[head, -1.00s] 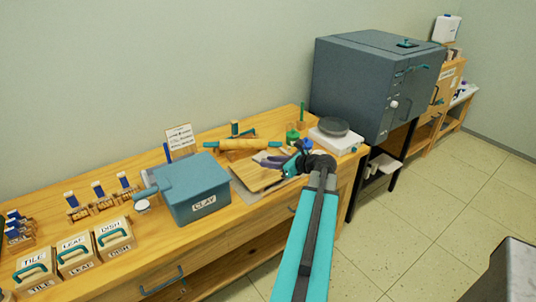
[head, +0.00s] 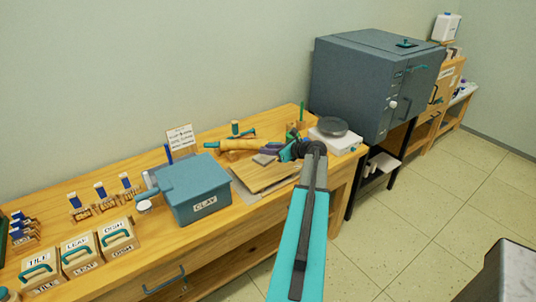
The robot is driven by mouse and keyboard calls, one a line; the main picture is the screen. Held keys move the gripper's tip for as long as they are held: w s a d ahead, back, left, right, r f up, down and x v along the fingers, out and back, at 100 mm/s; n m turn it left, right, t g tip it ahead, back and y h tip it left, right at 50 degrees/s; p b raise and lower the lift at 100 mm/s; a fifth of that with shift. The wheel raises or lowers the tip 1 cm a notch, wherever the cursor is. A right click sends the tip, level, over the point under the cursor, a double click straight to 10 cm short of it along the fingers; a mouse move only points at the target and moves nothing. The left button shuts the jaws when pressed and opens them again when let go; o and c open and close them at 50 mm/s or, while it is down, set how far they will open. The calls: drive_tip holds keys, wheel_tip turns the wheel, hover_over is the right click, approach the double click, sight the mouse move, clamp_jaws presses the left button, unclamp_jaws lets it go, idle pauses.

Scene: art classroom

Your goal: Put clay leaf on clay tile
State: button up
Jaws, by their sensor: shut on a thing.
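A small flat grey piece, which looks like the clay tile (head: 263,159), lies on the wooden board (head: 262,178) on the workbench. My gripper (head: 272,150) is just above and to the right of this piece, reaching in over the back part of the board. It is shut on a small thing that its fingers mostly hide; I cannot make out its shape. I see no clay leaf lying free on the board. Whether the held thing touches the grey piece cannot be told.
A blue-grey CLAY box (head: 195,188) stands left of the board. A rolling pin (head: 236,146) lies behind it. A scale (head: 335,137) stands at the right bench end, beside a large kiln (head: 365,85). Boxes labelled TILE (head: 39,268), LEAF (head: 80,255) and DISH (head: 117,237) are front left.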

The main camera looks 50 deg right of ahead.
sight(268, 159)
drive_tip(key=shift+w+d, duration=0.4)
drive_tip(key=shift+d, duration=0.05)
drive_tip(key=shift+f, duration=0.1)
drive_tip(key=shift+f+p, duration=0.7)
drive_tip(key=shift+f, duration=1)
drive_tip(key=shift+f, duration=0.15)
drive_tip(key=o, duration=1)
drive_tip(key=shift+o, duration=0.2)
drive_tip(key=b+v, duration=0.2)
drive_tip(key=v, duration=1)
drive_tip(key=shift+a+r+b, duration=0.1)
drive_tip(key=shift+r+b, duration=0.1)
drive_tip(key=shift+b, duration=0.1)
